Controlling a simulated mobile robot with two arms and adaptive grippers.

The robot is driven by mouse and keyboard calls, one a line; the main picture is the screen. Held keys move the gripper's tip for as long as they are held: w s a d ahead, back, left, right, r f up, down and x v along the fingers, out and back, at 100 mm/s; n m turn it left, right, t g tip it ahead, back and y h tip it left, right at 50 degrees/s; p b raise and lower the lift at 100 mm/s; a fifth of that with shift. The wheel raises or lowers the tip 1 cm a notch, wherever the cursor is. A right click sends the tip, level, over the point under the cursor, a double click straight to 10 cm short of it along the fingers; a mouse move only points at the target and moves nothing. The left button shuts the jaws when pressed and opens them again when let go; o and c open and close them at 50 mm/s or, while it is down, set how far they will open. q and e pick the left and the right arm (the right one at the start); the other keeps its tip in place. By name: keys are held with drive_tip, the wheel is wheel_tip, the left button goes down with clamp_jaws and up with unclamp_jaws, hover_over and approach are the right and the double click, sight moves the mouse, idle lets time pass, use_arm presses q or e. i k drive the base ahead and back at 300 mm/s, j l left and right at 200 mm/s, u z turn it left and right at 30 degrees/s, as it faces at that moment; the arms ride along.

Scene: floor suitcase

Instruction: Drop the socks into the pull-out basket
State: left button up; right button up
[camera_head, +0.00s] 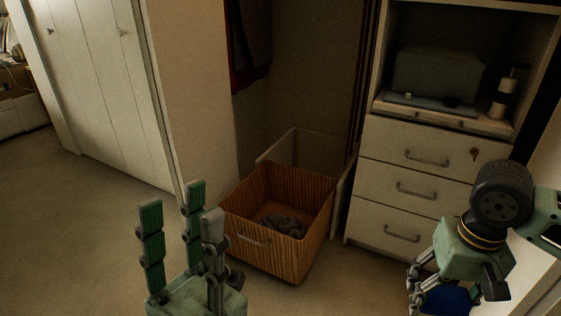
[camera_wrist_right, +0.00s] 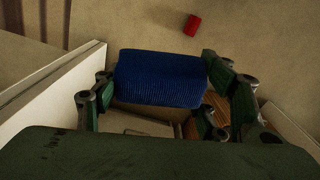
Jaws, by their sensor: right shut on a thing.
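My right gripper (camera_head: 418,290) is at the lower right, to the right of the basket and in front of the drawers. It is shut on a rolled blue ribbed sock bundle (camera_wrist_right: 160,79), which shows as a blue patch (camera_head: 448,299) in the head view. My left gripper (camera_head: 180,235) is open and empty, fingers upward, in front of the basket's left side.
A white drawer unit (camera_head: 400,192) stands right of the basket, with a box (camera_head: 437,75) on its shelf. A small red object (camera_wrist_right: 192,25) lies on the carpet in the right wrist view. White closet doors (camera_head: 105,85) stand left. The carpet at left is clear.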

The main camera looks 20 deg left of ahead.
sight(309, 222)
drive_tip(key=i+j+z, duration=0.1)
drive_tip(key=j, duration=0.35)
drive_tip(key=i+j, duration=0.2)
drive_tip(key=j, duration=0.3)
drive_tip(key=i+j+z, duration=0.15)
drive_tip(key=j, duration=0.3)
drive_tip(key=i+j+z, duration=0.1)
drive_tip(key=j, duration=0.85)
drive_tip(key=i+j+z, duration=0.1)
drive_tip(key=j, duration=0.3)
drive_tip(key=i+j+z, duration=0.1)
drive_tip(key=j, duration=0.35)
drive_tip(key=i+j, duration=0.2)
drive_tip(key=j, duration=0.25)
drive_tip(key=i+j+z, duration=0.15)
drive_tip(key=j, duration=0.25)
drive_tip(key=i, duration=0.25)
